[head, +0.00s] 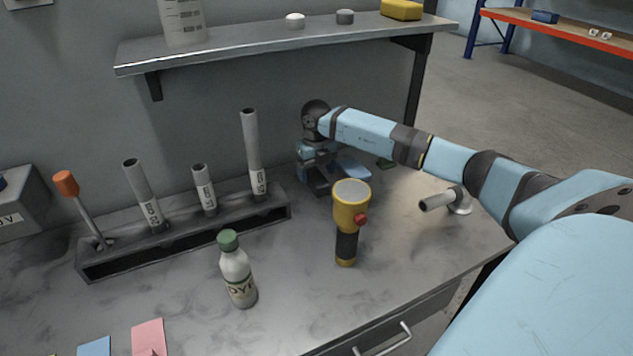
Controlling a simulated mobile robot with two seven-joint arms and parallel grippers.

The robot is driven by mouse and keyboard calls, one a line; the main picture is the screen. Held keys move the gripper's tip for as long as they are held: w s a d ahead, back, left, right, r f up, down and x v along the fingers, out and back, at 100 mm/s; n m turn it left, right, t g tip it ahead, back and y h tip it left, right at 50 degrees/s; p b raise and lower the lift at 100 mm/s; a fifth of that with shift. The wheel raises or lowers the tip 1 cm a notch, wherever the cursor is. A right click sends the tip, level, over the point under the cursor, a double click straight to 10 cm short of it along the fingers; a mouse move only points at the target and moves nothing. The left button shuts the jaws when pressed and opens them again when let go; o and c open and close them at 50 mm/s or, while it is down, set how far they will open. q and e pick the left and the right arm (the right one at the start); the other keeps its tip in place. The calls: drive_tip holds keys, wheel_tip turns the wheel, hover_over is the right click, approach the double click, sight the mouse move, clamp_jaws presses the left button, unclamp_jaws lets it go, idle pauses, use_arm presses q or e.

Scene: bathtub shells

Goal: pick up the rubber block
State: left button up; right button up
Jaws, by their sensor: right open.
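My right gripper (322,188) points down just above or at the bench top, behind the yellow flashlight and right of the tube rack. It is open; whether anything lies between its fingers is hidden. No thing is clearly recognisable as the rubber block. A small green piece (387,164) shows partly behind my right forearm, and a flat light-blue piece (354,172) lies just right of the gripper. A yellow block (402,9) sits on the wall shelf at the top. My left gripper is not in view.
A yellow flashlight (348,215) stands close in front of the gripper. A rack (180,245) with several tubes is at left, with a green-capped bottle (237,272) in front. The shelf (270,42) overhangs the bench's back.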

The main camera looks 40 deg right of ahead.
sight(317, 176)
wheel_tip(317, 176, down, 2)
drive_tip(key=shift+f, duration=0.2)
drive_tip(key=c, duration=1)
wheel_tip(317, 176, up, 10)
drive_tip(key=shift+r, duration=0.1)
drive_tip(key=shift+c, duration=0.2)
drive_tip(key=o, duration=0.4)
drive_tip(key=shift+c, duration=1.4)
